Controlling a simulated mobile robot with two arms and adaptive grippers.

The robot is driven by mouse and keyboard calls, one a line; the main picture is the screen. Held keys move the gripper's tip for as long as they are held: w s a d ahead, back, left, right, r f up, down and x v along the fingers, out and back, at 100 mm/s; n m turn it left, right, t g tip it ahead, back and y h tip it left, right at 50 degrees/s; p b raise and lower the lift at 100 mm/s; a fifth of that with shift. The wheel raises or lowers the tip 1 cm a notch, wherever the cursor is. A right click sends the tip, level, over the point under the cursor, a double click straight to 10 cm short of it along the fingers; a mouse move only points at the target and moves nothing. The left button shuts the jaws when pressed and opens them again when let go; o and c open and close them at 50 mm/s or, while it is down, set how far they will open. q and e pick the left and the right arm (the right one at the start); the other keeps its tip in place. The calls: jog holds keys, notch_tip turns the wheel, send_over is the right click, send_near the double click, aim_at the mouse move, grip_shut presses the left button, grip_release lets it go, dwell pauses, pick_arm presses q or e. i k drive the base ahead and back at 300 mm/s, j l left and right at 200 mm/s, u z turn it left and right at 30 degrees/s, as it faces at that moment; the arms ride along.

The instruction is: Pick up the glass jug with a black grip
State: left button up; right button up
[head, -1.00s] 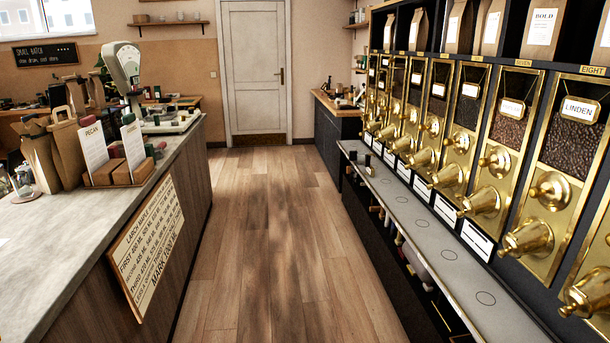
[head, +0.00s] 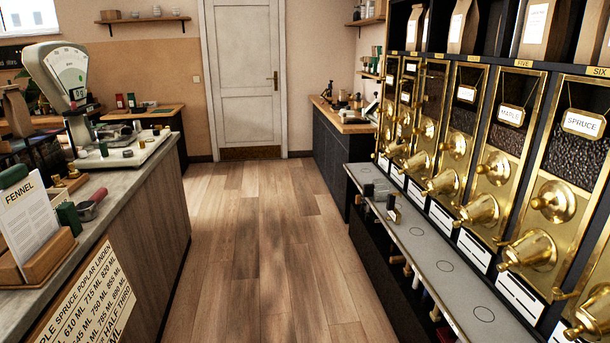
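I see no glass jug with a black grip that I can make out in the head view. Small items stand on the far back counter (head: 352,127), too small to tell apart. Neither of my grippers is in the head view.
A counter (head: 160,178) with a scale (head: 66,84) and a Fennel card (head: 28,222) runs along the left. Brass-fronted bins (head: 483,210) stand above a grey ledge (head: 425,249) on the right. The wooden floor (head: 262,225) between them is clear up to a white door (head: 243,80).

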aim_at(379, 189)
jog(key=i, duration=2)
